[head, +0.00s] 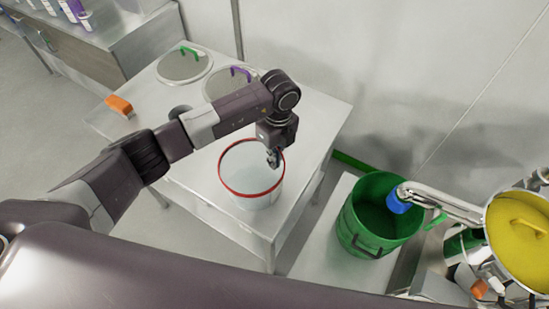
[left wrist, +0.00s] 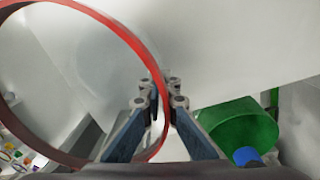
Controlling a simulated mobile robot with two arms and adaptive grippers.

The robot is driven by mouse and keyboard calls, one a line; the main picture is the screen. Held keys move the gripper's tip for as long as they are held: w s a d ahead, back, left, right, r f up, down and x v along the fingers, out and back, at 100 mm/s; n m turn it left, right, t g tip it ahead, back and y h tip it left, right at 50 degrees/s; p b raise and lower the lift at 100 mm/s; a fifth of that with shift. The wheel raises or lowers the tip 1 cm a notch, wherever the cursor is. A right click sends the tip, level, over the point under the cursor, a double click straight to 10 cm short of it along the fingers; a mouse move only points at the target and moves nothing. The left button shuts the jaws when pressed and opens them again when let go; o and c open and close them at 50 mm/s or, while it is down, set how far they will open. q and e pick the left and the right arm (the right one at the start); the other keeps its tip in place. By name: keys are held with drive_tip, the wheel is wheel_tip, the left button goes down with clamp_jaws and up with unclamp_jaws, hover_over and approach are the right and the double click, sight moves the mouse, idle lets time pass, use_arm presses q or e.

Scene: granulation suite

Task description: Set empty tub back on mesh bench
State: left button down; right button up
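The empty tub (head: 257,201) is pale with a red rim and sits upright over the front right part of the metal bench (head: 225,222). I cannot tell for certain whether its base touches the bench top. My left gripper (head: 273,160) is at the tub's right rim, pointing down. In the left wrist view the red rim (left wrist: 128,38) passes between the two fingertips (left wrist: 162,98), which are closed on it. The inside of the tub looks empty. My right gripper is in neither view.
Round lids with a green handle (head: 184,65) and a purple handle (head: 232,82) lie at the back of the bench. An orange-handled item (head: 119,106) is at its left edge. A green bin (head: 372,232) stands right, beside equipment with a yellow lid (head: 520,238).

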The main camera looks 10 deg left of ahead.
use_arm(q)
drive_tip(key=shift+f, duration=0.2)
drive_tip(key=c, duration=2.2)
unclamp_jaws()
drive_tip(key=shift+r, duration=0.1)
drive_tip(key=shift+o, duration=0.2)
drive_tip(key=shift+r, duration=0.1)
drive_tip(key=shift+r, duration=0.15)
wheel_tip(320, 180, up, 12)
drive_tip(key=b, duration=0.4)
drive_tip(key=shift+w+d, duration=0.25)
